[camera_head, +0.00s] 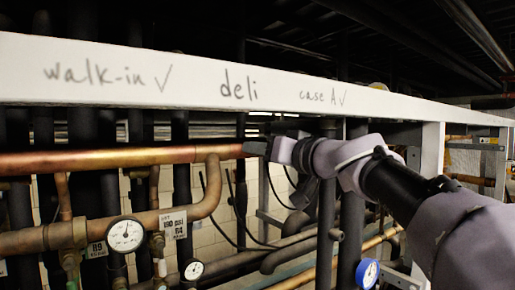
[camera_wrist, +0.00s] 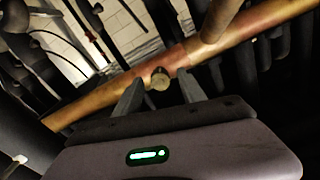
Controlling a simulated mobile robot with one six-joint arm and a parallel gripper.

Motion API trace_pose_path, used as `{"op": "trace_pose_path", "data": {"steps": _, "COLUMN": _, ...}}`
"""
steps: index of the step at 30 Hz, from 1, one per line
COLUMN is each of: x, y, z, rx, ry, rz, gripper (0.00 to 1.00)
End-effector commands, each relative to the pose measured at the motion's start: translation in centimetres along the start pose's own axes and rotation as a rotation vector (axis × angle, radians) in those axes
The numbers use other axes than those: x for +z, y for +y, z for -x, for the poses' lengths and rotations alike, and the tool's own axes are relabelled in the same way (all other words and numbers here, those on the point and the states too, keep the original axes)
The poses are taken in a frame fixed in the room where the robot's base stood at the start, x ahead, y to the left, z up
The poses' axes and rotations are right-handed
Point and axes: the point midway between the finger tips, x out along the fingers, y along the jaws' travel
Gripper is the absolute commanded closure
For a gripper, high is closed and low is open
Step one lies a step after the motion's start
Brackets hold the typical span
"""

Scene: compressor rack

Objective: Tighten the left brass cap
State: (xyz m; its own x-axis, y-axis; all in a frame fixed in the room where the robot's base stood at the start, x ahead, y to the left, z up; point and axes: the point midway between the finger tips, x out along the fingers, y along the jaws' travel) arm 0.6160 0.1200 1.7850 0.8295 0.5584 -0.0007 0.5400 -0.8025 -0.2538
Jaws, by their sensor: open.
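In the head view my gripper (camera_head: 257,148) reaches in from the right to the right end of the copper pipe (camera_head: 110,160), just under the white beam. I cannot make out the cap in the head view, nor tell whether it is the left one.
A white beam (camera_head: 200,87) with handwriting runs above the pipe. Below are a lower copper pipe (camera_head: 120,228), dial gauges (camera_head: 125,234), paper tags (camera_head: 173,225) and a blue gauge (camera_head: 367,273). Dark vertical pipes and thin cables crowd the space behind.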

Motion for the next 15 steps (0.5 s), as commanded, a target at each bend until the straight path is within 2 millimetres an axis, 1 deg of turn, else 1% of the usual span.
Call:
{"op": "trace_pose_path", "data": {"steps": 3, "x": 0.02, "y": -0.01, "z": 0.01, "rx": 0.0, "ry": 0.0, "rz": 0.0, "gripper": 0.52}}
{"op": "trace_pose_path", "data": {"steps": 4, "x": 0.02, "y": -0.01, "z": 0.01, "rx": 0.0, "ry": 0.0, "rz": 0.0, "gripper": 0.56}}
{"op": "trace_pose_path", "data": {"steps": 8, "x": 0.02, "y": -0.01, "z": 0.01, "rx": 0.0, "ry": 0.0, "rz": 0.0, "gripper": 0.82}}
{"op": "trace_pose_path", "data": {"steps": 9, "x": 0.02, "y": -0.01, "z": 0.01, "rx": 0.0, "ry": 0.0, "rz": 0.0, "gripper": 0.9}}
{"op": "trace_pose_path", "data": {"steps": 11, "x": 0.02, "y": -0.01, "z": 0.01, "rx": 0.0, "ry": 0.0, "rz": 0.0, "gripper": 1.0}}
{"op": "trace_pose_path", "data": {"steps": 15, "x": 0.02, "y": -0.01, "z": 0.01, "rx": 0.0, "ry": 0.0, "rz": -0.001, "gripper": 1.0}}
